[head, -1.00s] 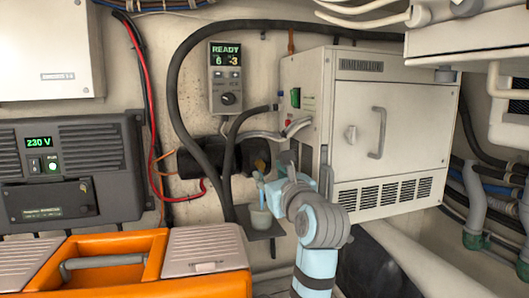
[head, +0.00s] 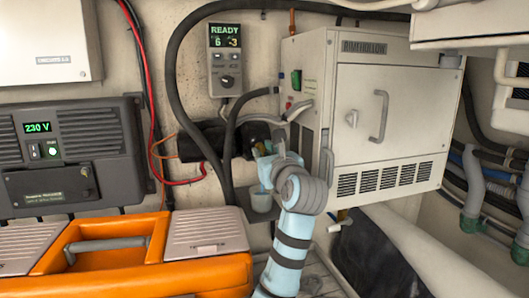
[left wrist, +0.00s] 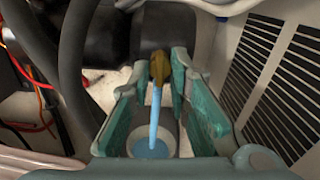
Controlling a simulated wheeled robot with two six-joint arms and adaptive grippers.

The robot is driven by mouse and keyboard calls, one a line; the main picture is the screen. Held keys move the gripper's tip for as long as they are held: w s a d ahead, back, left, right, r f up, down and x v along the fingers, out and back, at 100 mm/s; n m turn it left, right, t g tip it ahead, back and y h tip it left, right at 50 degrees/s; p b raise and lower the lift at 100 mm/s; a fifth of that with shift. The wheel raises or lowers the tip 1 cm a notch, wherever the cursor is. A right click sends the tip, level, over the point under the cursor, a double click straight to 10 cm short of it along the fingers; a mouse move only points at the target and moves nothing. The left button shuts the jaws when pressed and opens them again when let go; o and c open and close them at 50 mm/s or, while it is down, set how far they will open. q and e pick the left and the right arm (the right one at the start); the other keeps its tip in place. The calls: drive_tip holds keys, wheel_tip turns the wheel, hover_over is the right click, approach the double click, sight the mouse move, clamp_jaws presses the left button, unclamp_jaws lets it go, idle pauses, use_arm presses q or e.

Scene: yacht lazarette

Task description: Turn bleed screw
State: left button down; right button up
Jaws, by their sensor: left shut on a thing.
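The brass bleed screw (left wrist: 158,68) sticks out of the dark cylindrical housing (left wrist: 108,30). My left gripper (left wrist: 166,75) is shut on it, with teal-lined fingers on either side. In the head view, the left gripper (head: 270,158) reaches up to the housing (head: 205,145) and partly hides the screw. A stream of blue liquid (left wrist: 155,110) runs down from the screw between the fingers. It falls into a small cup (left wrist: 135,135) holding blue liquid. The cup (head: 261,201) stands on a small ledge below the housing. My right gripper is not in view.
A white vented cabinet (head: 390,105) with a handle stands close right of the gripper. A control panel reading READY (head: 225,60) is above. Dark hoses (head: 172,85) run beside the housing. An orange case (head: 140,270) and grey 230 V unit (head: 70,155) fill the left.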

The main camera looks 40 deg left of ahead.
use_arm(q)
drive_tip(key=shift+r+m+p, duration=0.15)
drive_tip(key=shift+m+p, duration=0.2)
drive_tip(key=shift+m, duration=0.15)
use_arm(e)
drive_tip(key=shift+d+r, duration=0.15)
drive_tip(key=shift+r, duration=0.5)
use_arm(q)
drive_tip(key=c, duration=1.5)
unclamp_jaws()
drive_tip(key=v, duration=0.7)
drive_tip(key=shift+s+d, duration=0.2)
drive_tip(key=shift+d, duration=0.1)
drive_tip(key=shift+w+a, duration=0.1)
drive_tip(key=shift+a, duration=0.1)
